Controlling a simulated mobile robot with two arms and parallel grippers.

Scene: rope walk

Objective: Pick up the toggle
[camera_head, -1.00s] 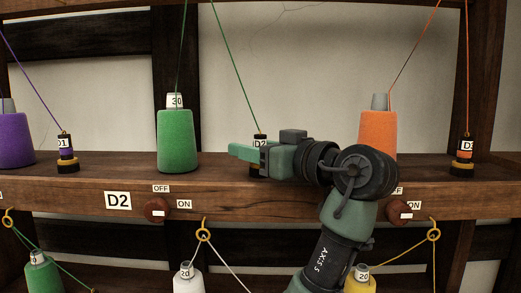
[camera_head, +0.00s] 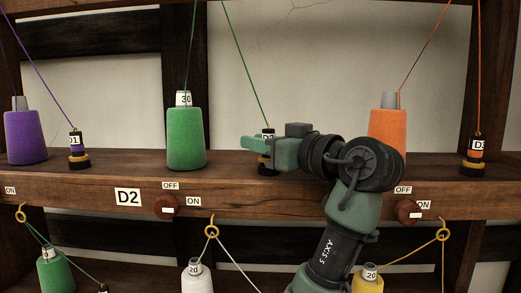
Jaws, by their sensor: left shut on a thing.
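The toggle (camera_head: 268,132), a small dark upright piece labelled D2, is at the shelf's front edge, with a green thread running up from its top. I cannot tell whether the foot still touches the shelf. My right gripper is not in view.
A green cone (camera_head: 187,138) stands left of the toggle and an orange cone (camera_head: 388,130) right, behind my arm. Similar pieces D1 (camera_head: 78,152) and D3 (camera_head: 476,155) stand on the wooden shelf (camera_head: 300,203). Red knobs (camera_head: 165,207) sit on its front; threads run overhead.

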